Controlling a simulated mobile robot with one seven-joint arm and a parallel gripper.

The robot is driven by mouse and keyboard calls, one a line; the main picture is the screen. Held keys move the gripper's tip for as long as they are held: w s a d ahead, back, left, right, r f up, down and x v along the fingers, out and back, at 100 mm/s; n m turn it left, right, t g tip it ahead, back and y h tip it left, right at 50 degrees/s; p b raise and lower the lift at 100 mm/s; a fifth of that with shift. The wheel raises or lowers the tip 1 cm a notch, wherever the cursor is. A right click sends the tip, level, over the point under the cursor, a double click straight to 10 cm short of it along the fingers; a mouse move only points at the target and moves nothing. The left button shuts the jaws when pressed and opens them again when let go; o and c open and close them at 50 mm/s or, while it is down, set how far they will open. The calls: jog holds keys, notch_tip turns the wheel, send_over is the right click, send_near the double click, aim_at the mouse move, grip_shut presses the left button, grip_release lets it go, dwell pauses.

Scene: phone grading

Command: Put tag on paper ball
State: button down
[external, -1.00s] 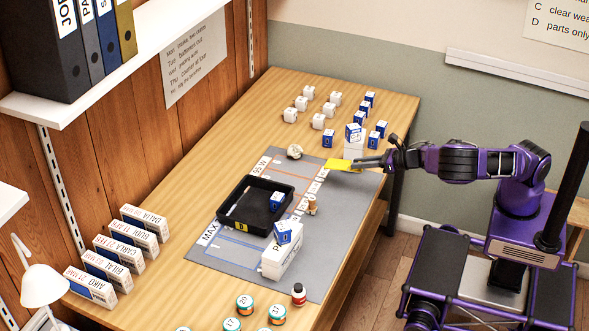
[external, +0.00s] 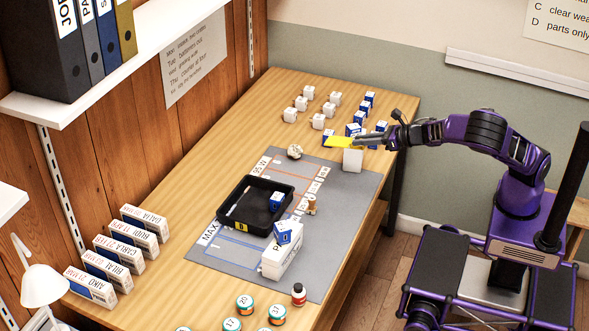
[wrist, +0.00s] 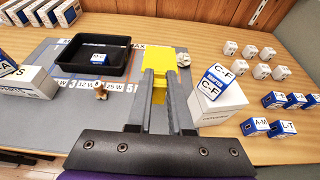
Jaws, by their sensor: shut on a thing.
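A yellow tag (external: 338,141) is held at the tip of my gripper (external: 357,143), in the air above the far right part of the mat. In the wrist view the yellow tag (wrist: 168,55) sits at the far end of the two fingers of my gripper (wrist: 167,85), which are shut on it. The crumpled paper ball (external: 294,152) lies near the mat's far left edge, to the left of and below the tag in the external view. In the wrist view the paper ball (wrist: 183,59) shows just right of the tag, apart from the gripper or partly behind it; I cannot tell its depth.
A black tray (external: 278,187) stands on the grey mat (external: 230,255). A white block (external: 353,161) is beside the gripper, with a blue-white C-F box (wrist: 213,82) on top. Several small white and blue boxes stand at the table's far end.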

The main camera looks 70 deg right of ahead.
jog(key=r, duration=0.2)
jog(key=w+r, duration=0.1)
jog(key=r, duration=0.1)
jog(key=shift+d, duration=0.25)
jog(key=w+d+m+h+b, duration=0.2)
jog(key=w+d+h, duration=0.15)
jog(key=w, duration=0.35)
jog(key=w+d+m+h+b, duration=0.1)
jog(key=w+d+m+h, duration=0.2)
jog(key=w, duration=0.4)
jog(key=m+g+h+b, duration=0.3)
jog(key=m+h, duration=0.1)
send_over(307, 150)
notch_tip(307, 150, down, 17)
jog(key=shift+w+r, duration=0.1)
jog(key=shift+r, duration=0.1)
jog(key=shift+f+b, duration=0.5)
jog(key=shift+f, duration=1.8)
